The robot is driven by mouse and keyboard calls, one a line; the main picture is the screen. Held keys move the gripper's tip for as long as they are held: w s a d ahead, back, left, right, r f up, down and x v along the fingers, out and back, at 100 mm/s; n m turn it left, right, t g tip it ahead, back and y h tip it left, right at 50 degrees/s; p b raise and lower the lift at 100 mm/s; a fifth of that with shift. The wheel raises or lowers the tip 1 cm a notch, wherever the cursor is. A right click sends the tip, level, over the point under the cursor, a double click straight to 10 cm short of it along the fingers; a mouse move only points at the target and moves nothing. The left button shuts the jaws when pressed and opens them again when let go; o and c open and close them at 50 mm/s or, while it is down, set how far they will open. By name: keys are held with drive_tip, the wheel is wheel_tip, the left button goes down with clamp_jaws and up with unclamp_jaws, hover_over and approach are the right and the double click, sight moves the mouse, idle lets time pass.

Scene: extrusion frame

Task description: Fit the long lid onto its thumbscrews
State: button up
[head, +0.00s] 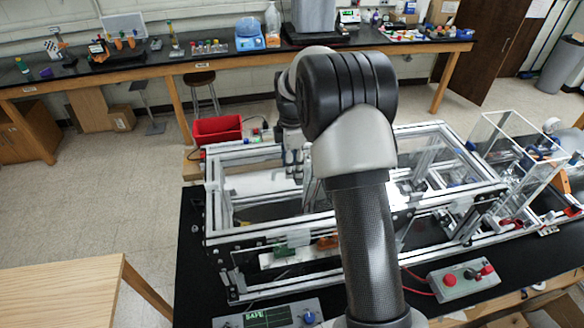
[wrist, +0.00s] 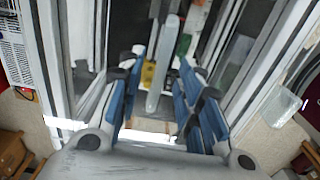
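The aluminium extrusion frame (head: 222,246) stands on the black bench in the head view, with clear panels and rails on top. My gripper (head: 295,168) is over the left part of its top, partly hidden behind my arm. In the wrist view my gripper (wrist: 158,90) is open, its blue-padded fingers apart. A narrow grey bar with a rounded end (wrist: 163,60) shows between the fingers, with no visible finger contact. A pale flat panel (head: 252,184) shows at the frame's upper left; I cannot tell whether it is the long lid. I cannot make out the thumbscrews.
A clear upright box (head: 507,125) stands right of the frame. A grey control box with red buttons (head: 462,282) and a display box (head: 268,315) sit in front. A red bin (head: 217,130) is behind. Frame rails (wrist: 52,60) flank my gripper closely.

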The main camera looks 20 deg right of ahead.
wheel_tip(320, 180, up, 10)
drive_tip(key=shift+r, duration=0.25)
idle(0.4)
drive_tip(key=shift+s, duration=0.1)
drive_tip(key=s+a+f+m+t+b, duration=0.15)
drive_tip(key=s+a+m+b, duration=0.25)
drive_tip(key=s+b, duration=0.4)
drive_tip(key=s+a+f+m+t+b, duration=0.1)
drive_tip(key=s+a+f+m+b, duration=0.1)
drive_tip(key=s+a+m+b, duration=0.5)
drive_tip(key=s+f+m+t+b, duration=0.2)
drive_tip(key=s+f+m+b, duration=0.2)
drive_tip(key=s+f+b, duration=0.6)
drive_tip(key=s+f, duration=0.4)
drive_tip(key=s, duration=0.4)
drive_tip(key=shift+s+a+f+m, duration=0.35)
drive_tip(key=shift+f+m, duration=0.05)
